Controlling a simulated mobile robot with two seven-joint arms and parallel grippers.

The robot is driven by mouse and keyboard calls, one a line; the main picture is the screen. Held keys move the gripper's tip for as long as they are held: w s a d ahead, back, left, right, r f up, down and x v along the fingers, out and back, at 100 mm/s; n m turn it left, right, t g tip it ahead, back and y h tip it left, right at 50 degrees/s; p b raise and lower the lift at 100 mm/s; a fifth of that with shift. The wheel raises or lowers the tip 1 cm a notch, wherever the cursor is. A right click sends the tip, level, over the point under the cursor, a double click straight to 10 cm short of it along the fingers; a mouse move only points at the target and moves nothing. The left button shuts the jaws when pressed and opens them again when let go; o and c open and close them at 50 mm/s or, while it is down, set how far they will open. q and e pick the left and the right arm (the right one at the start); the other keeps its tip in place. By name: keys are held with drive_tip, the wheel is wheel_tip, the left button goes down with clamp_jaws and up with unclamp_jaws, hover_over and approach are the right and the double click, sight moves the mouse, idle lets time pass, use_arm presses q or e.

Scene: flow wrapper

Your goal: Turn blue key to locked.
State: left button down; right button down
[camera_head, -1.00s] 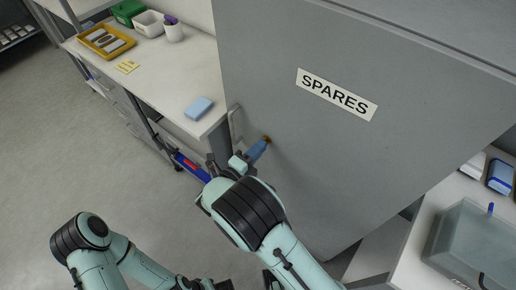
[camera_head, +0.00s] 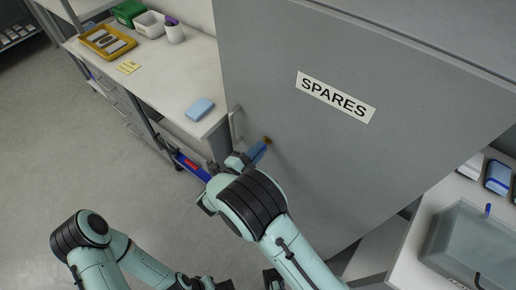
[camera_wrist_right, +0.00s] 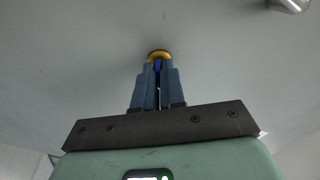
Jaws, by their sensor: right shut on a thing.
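The blue key (camera_wrist_right: 157,66) shows in the right wrist view as a thin blue piece between my right fingers, at a round brass lock (camera_wrist_right: 159,54). The lock also shows in the head view (camera_head: 267,140) on the grey cabinet door (camera_head: 330,165), right of the handle. My right gripper (camera_wrist_right: 157,80) is shut on the key, its blue fingertips close to the lock. It also shows in the head view (camera_head: 259,151). The fingers hide most of the key, and I cannot read its angle. My left gripper (camera_head: 208,284) is low at the bottom edge, away from the cabinet, its jaws unclear.
The metal door handle (camera_head: 235,125) stands just left of the lock. A white bench (camera_head: 165,85) with a light blue block (camera_head: 199,109) is at left. A clear grey bin (camera_head: 470,240) sits on a table at right. A SPARES label (camera_head: 336,97) is on the door.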

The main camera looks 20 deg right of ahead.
use_arm(q)
drive_tip(key=r+p, duration=0.1)
drive_tip(key=w+r+p, duration=0.1)
drive_tip(key=r+p, duration=0.1)
drive_tip(key=w+r+p, duration=0.1)
drive_tip(key=r, duration=0.1)
drive_tip(key=shift+w, duration=0.15)
use_arm(e)
drive_tip(key=n, duration=1.1)
drive_tip(key=shift+w+d+r, duration=0.1)
drive_tip(key=shift+r, duration=0.05)
use_arm(q)
drive_tip(key=shift+r, duration=0.1)
use_arm(e)
drive_tip(key=c, duration=1.2)
unclamp_jaws()
